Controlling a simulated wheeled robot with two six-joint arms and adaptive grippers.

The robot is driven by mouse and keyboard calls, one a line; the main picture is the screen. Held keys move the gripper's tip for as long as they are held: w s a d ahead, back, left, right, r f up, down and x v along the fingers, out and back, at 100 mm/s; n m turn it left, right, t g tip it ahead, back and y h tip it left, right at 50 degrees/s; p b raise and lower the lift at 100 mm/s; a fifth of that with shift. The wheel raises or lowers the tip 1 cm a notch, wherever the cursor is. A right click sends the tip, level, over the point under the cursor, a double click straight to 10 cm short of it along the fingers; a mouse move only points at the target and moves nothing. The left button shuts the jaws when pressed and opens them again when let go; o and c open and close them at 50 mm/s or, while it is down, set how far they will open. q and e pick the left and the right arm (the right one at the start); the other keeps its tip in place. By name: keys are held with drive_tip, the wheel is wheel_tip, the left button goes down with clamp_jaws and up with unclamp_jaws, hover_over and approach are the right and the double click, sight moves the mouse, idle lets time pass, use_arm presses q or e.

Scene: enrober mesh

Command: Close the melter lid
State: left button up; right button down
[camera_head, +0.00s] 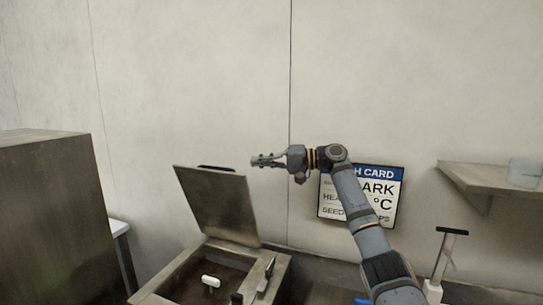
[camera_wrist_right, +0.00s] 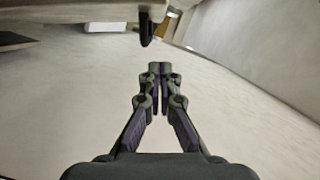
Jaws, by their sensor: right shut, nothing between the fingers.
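The melter lid (camera_head: 217,205) is a flat metal plate standing raised and tilted back at the rear of the melter (camera_head: 277,270). A dark handle shows at its top edge. The melter's opening is uncovered, with dark contents inside. My right gripper (camera_head: 257,161) is shut and empty, pointing left, in the air just right of the lid's upper right corner and apart from it in the picture. In the right wrist view its fingertips (camera_wrist_right: 160,70) meet, with nothing between them. My left gripper is not in view.
A white object (camera_head: 211,281) shows at the melter's opening. A large metal cabinet (camera_head: 50,215) stands at the left. A batch card (camera_head: 385,200) hangs on the wall behind my right arm. A shelf (camera_head: 490,178) with a clear container (camera_head: 524,173) is at the right.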

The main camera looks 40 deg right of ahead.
sight(242, 190)
drive_tip(key=a+p, duration=0.1)
drive_tip(key=a, duration=0.2)
drive_tip(key=a+f, duration=0.1)
drive_tip(key=a, duration=0.1)
drive_tip(key=shift+w+a+f+p, duration=0.2)
drive_tip(key=shift+a+p, duration=0.15)
drive_tip(key=shift+a, duration=0.05)
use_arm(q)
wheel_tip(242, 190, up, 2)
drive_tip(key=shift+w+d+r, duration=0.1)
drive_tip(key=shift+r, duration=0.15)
use_arm(e)
drive_tip(key=shift+w+a, duration=0.1)
drive_tip(key=shift+a, duration=0.05)
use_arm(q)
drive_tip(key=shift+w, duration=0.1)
